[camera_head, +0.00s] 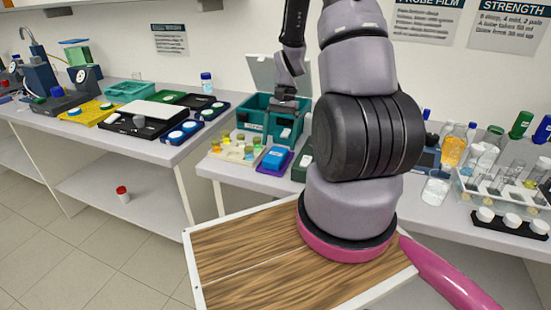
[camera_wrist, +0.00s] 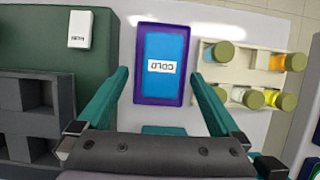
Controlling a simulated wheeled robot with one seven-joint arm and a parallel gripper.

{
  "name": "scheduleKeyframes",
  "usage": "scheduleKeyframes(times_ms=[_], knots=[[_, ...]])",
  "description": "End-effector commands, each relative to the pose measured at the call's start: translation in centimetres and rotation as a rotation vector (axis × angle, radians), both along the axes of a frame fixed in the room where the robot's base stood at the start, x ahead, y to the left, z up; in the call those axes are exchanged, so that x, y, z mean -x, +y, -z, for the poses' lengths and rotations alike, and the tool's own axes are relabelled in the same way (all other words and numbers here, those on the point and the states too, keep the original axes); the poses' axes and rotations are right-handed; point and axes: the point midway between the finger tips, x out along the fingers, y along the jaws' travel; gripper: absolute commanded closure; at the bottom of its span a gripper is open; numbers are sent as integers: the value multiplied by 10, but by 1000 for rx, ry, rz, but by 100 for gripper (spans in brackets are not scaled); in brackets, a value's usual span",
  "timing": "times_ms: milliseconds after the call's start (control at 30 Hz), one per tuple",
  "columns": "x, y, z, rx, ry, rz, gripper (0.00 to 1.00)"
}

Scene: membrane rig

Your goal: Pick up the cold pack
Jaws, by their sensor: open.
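The cold pack (camera_wrist: 165,45) is a flat blue block with a white label reading COLD. It lies in a shallow purple tray (camera_wrist: 138,60), and both also show in the head view, the pack (camera_head: 275,158) on the bench right of a vial rack. My gripper (camera_wrist: 160,76) is open and empty, with its teal fingers apart and pointing toward the pack's two long sides in the wrist view. How far above the pack the fingertips are is hard to tell. In the head view my gripper (camera_head: 283,106) shows in front of the teal box, with its fingertips unclear.
A cream rack (camera_wrist: 228,95) with several capped vials stands right of the purple tray in the wrist view. A green case (camera_wrist: 40,45) with a white card and a dark slotted rack (camera_wrist: 35,105) are on the left. A teal box (camera_head: 252,112) with a raised lid stands behind.

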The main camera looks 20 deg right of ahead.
Motion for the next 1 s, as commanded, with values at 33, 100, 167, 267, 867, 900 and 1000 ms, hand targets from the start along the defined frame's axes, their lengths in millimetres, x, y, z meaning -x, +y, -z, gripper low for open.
scheduleKeyframes(times_ms=[33, 100, 167, 267, 867, 900, 1000], knots=[[2, 4, 8, -2, 5, -1, 0], [4, 9, 18, -3, 5, -2, 0], [6, 11, 25, -2, 4, -2, 0], [8, 12, 32, -1, 1, 0, 0], [8, 13, 36, -1, 0, -1, 0], [8, 13, 37, -1, 0, -1, 0], [8, 13, 37, -1, 0, -1, 11]])
